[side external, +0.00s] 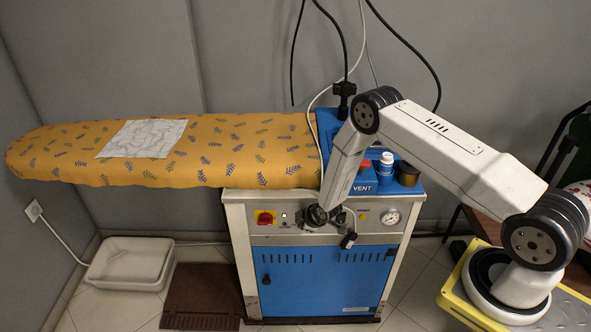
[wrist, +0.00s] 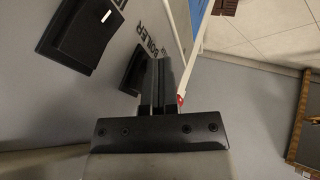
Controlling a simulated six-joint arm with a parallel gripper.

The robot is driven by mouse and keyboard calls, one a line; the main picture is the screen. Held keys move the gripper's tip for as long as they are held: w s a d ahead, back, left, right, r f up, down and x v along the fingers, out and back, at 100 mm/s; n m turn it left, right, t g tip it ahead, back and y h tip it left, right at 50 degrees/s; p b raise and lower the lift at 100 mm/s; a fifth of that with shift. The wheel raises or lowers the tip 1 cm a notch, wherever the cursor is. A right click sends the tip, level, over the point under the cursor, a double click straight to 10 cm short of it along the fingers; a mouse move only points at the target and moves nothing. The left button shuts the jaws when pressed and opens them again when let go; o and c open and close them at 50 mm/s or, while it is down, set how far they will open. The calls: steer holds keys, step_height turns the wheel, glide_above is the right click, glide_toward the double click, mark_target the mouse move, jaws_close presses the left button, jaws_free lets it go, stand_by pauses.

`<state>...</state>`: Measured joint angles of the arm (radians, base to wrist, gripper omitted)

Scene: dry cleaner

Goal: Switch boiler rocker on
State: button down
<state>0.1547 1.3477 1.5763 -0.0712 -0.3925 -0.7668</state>
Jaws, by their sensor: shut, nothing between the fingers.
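The boiler rocker (wrist: 131,72) is a black switch in a dark frame on the grey panel, beside the printed word BOILER in the wrist view. The fingers of my gripper (wrist: 160,84) are shut and empty just right of it. They overlap its right edge in the picture, and I cannot tell whether they touch it. In the side external view my gripper (side external: 348,240) is low in front of the control panel (side external: 300,240). There my wrist and gripper cover the middle of the panel, and I cannot make out the boiler rocker.
A second black rocker (wrist: 76,36) with a white mark sits left of the boiler rocker. The panel also has a red and yellow switch (side external: 265,217) and a round gauge (side external: 391,218). The ironing board (side external: 230,150) extends left above.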

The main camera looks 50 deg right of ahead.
steer(key=shift+r, duration=0.15)
steer(key=shift+r, duration=0.7)
steer(key=shift+w, duration=0.1)
steer(key=s+a+r, duration=0.3)
steer(key=s+r, duration=0.5)
steer(key=shift+s+a+r, duration=0.25)
steer(key=shift+s+r, duration=0.05)
steer(key=shift+s, duration=0.05)
stand_by(0.5)
